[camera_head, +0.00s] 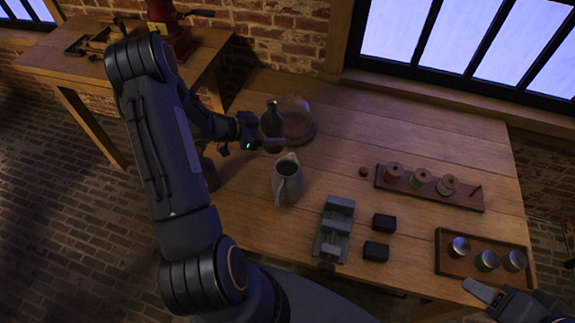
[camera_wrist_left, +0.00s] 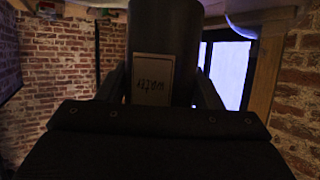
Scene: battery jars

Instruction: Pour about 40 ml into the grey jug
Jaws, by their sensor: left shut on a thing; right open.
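The grey jug (camera_head: 279,189) stands upright on the table, its dark opening facing up. My left gripper (camera_head: 270,143) is behind and slightly left of the jug, shut on a dark bottle (camera_head: 271,117). The bottle looks about upright, apart from the jug; I cannot tell whether it touches the table. In the left wrist view the bottle (camera_wrist_left: 165,35) stands between the fingers, with a tan label (camera_wrist_left: 152,80) bearing handwriting. The liquid inside is not visible. My right gripper (camera_head: 487,296) is open and empty at the lower right, near the tray.
A glass vessel (camera_head: 298,106) stands just behind the bottle. A grey fixture (camera_head: 333,230) and two black blocks (camera_head: 384,222) lie right of the jug. A wooden rack (camera_head: 465,200) holds spools; a wooden tray (camera_head: 455,269) holds small metal-topped jars. The table's middle back is clear.

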